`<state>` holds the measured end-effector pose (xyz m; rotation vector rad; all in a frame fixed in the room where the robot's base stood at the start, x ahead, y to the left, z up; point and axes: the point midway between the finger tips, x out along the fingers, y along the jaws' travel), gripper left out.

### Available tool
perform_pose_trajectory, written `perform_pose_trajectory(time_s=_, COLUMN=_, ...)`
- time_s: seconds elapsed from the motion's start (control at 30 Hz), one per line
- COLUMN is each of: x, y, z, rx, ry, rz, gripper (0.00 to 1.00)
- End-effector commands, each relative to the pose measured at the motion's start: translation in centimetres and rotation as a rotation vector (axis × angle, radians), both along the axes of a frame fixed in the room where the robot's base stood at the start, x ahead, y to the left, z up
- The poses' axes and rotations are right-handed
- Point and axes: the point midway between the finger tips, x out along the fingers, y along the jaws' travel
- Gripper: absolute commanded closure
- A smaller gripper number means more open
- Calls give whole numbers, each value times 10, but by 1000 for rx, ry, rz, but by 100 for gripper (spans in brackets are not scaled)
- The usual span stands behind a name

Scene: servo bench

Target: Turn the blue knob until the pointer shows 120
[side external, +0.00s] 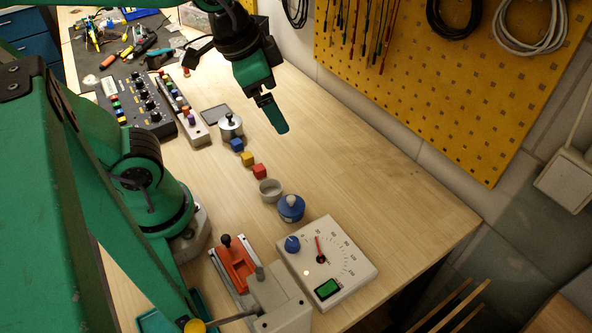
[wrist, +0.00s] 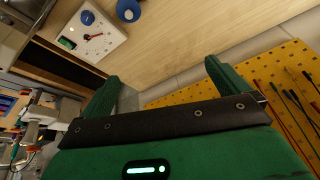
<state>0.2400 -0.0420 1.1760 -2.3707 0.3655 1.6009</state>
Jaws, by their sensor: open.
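The blue knob (side external: 292,244) sits on the upper left part of a white dial box (side external: 352,285) in the side view. A red pointer (side external: 319,248) on the box points up toward the low end of the printed scale, seemingly near 30; the digits are small. In the wrist view the blue knob (wrist: 87,17), red pointer (wrist: 94,36) and white box (wrist: 112,38) show at the upper left. My gripper (side external: 272,112) is high above the bench, well apart from the knob. Its fingers (wrist: 160,82) are spread with nothing between them.
A blue-topped round thing (side external: 291,207), a grey cup (side external: 270,190) and coloured cubes (side external: 247,159) stand behind the box. The bench right of these is clear, up to the yellow pegboard (side external: 420,80).

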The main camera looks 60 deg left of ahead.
Motion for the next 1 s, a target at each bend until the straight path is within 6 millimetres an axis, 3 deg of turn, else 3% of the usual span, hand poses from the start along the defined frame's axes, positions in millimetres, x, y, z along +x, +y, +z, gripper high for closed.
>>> perform_pose_trajectory(time_s=0.2, x=-12, y=34, z=2, rx=-69, ry=-82, rz=270, gripper=0)
perform_pose_trajectory(time_s=0.43, x=-16, y=42, z=2, rx=-92, ry=-108, rz=353, gripper=0)
perform_pose_trajectory(time_s=0.47, x=-16, y=43, z=2, rx=-94, ry=-109, rz=355, gripper=2)
perform_pose_trajectory(time_s=0.73, x=-14, y=38, z=0, rx=-115, ry=-91, rz=385, gripper=54)
perform_pose_trajectory(time_s=1.0, x=-7, y=17, z=-14, rx=-206, ry=-14, rz=545, gripper=54)
